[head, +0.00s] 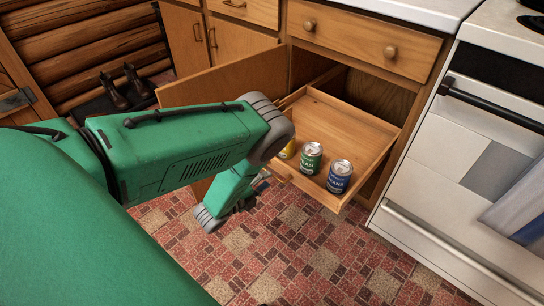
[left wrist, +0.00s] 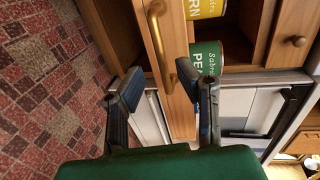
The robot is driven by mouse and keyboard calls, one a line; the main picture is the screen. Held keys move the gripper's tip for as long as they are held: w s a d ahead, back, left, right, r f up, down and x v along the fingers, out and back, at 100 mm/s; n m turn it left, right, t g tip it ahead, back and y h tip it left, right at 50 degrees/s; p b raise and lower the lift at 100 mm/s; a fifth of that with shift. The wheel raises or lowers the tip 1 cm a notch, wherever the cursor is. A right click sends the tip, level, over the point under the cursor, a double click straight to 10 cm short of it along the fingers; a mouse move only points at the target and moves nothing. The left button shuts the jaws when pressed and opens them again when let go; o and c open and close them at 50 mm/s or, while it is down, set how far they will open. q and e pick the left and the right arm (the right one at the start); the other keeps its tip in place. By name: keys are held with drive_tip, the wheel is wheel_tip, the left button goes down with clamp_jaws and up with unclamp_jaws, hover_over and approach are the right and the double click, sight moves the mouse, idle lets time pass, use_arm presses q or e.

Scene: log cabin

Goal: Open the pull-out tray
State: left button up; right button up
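The wooden pull-out tray (head: 345,122) sits in the open lower cabinet, its front part out past the cabinet face. A yellow can (head: 287,150), a green can (head: 311,158) and a blue can (head: 340,177) stand near its front. My left gripper (head: 262,184) is low by the tray's front left corner, mostly hidden by my arm in the head view. In the left wrist view, its fingers (left wrist: 166,82) are apart, one on each side of the lower end of the tray's brass handle (left wrist: 157,40). I cannot tell whether they touch it. My right gripper is not in view.
The cabinet door (head: 225,80) stands open to the left of the tray. A white oven (head: 470,165) is close on the right. A closed drawer (head: 365,38) is above. The tiled floor (head: 290,245) in front is clear. Dark boots (head: 125,90) stand by the log wall.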

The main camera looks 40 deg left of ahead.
use_arm(q)
drive_tip(key=v, duration=0.8)
